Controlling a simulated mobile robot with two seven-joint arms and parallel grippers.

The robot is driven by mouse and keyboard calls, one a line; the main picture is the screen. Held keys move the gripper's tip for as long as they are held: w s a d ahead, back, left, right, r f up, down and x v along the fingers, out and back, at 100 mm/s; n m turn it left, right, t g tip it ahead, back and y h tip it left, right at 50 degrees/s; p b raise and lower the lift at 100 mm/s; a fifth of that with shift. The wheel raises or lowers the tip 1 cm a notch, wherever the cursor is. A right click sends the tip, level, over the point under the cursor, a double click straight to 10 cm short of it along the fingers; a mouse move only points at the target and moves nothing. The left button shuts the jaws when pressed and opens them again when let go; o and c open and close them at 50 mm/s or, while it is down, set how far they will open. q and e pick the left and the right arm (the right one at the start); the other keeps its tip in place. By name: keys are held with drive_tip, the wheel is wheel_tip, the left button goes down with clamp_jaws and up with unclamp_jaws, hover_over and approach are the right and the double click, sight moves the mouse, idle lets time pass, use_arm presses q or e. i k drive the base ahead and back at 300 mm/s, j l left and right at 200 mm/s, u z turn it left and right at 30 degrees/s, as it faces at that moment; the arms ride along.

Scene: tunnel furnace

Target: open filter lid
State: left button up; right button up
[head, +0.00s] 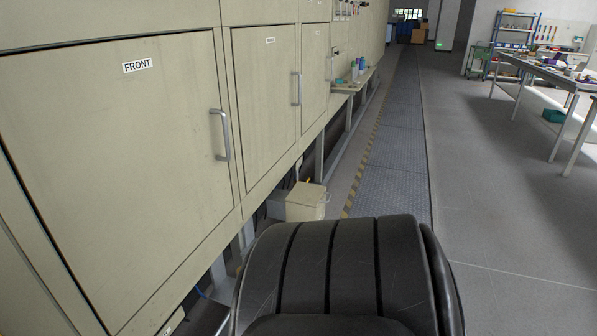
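A small beige box (304,208) stands low beside the furnace, just beyond the dark shape of my own body at the bottom of the head view. It looks like the filter housing, though no label on it can be read. Its flat lid (305,191) looks closed. A small metal handle (327,198) seems to show at its right side. The lower part of the box is partly hidden by my body. Neither my left nor my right gripper is in view.
The beige furnace wall on the left has a large door marked FRONT (110,140) with a metal handle (220,134). A small shelf (355,82) with bottles juts out farther along. A metal walkway (395,150) and open grey floor lie right. A workbench (550,75) stands far right.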

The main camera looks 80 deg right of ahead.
sight(311, 195)
drive_tip(key=z, duration=2.8)
